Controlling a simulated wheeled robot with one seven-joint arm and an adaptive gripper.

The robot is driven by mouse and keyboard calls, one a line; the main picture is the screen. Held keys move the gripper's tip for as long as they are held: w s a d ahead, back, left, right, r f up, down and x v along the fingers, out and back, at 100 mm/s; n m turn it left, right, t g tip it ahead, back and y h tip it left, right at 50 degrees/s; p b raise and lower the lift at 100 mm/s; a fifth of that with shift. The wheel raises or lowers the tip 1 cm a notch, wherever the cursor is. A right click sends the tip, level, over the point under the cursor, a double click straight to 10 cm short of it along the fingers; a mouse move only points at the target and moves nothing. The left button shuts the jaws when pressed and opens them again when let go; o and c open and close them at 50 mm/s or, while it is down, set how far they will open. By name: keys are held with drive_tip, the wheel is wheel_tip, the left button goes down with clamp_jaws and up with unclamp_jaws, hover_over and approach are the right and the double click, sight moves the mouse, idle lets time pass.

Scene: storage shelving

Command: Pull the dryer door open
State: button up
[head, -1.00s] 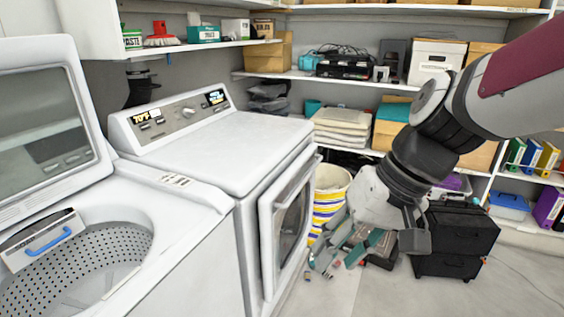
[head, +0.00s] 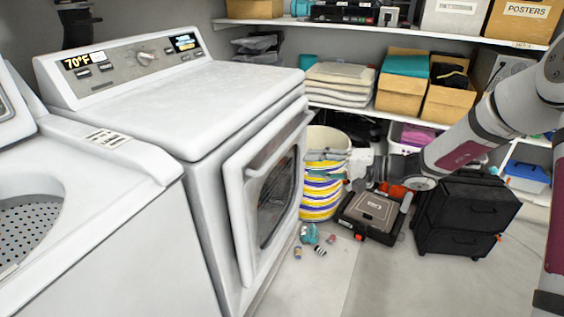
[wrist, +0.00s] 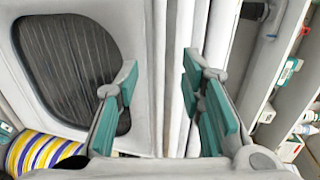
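The white dryer (head: 190,105) stands left of centre in the head view. Its front door (head: 243,225) has a dark window and a bar handle (head: 270,155) along the upper edge; it looks shut. In the wrist view the door's window (wrist: 70,65) is at left, and pale strips of the door's upper edge and handle run upright in the middle. My gripper (wrist: 160,78) is open, its teal-padded fingers on either side of these strips. I cannot tell whether the pads touch.
A yellow-striped basket (head: 322,185) stands right of the door, with a toolbox (head: 370,215) and black drawer unit (head: 468,215) farther right. Small objects (head: 309,235) lie on the floor near the door. The washer (head: 95,215) is at left. Floor in front is otherwise clear.

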sight(274, 161)
drive_tip(key=x, duration=0.4)
drive_tip(key=b+x, duration=0.1)
drive_tip(key=x, duration=0.4)
drive_tip(key=w+b+x, duration=0.1)
drive_tip(key=x, duration=0.3)
drive_tip(key=shift+a+f, duration=0.15)
clamp_jaws()
